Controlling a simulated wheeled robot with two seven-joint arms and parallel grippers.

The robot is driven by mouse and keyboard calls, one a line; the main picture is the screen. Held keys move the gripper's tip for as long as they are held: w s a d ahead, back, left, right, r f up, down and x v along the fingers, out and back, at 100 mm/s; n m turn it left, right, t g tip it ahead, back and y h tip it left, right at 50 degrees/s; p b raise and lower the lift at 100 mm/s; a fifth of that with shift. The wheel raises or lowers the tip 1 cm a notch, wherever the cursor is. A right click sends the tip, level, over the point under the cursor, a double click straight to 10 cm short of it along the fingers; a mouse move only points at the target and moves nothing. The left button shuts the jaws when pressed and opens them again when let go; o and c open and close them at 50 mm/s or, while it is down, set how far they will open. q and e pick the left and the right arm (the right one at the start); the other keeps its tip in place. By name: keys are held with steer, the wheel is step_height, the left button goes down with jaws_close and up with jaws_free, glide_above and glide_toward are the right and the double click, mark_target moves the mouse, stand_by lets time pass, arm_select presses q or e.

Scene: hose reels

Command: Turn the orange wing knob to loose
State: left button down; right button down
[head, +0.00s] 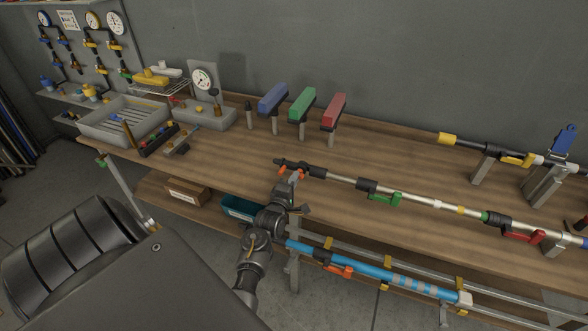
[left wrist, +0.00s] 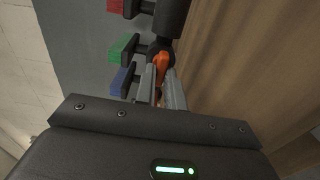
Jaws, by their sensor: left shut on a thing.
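The orange wing knob (head: 298,172) sits under the black clamp near the left end of the long silver pole (head: 340,180), at the bench's front edge. My left gripper (head: 293,180) reaches up to it from below and is shut on it. In the left wrist view the orange wing knob (left wrist: 161,64) shows between the two grey fingers of the left gripper (left wrist: 162,88), just below a black tube. The fingers hide part of the knob, and its exact turn angle is hard to tell. My right gripper is in neither view.
Green (head: 384,198) and red (head: 524,236) levers hang along the same pole. A blue pole (head: 380,274) with an orange lever lies below the bench front. Blue, green and red blocks (head: 334,105) stand on posts behind. The wooden bench top (head: 400,165) between is clear.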

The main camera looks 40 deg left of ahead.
arm_select(q)
steer(key=shift+n, duration=0.9)
steer(key=c, duration=1.5)
jaws_free()
steer(key=shift+p, duration=0.3)
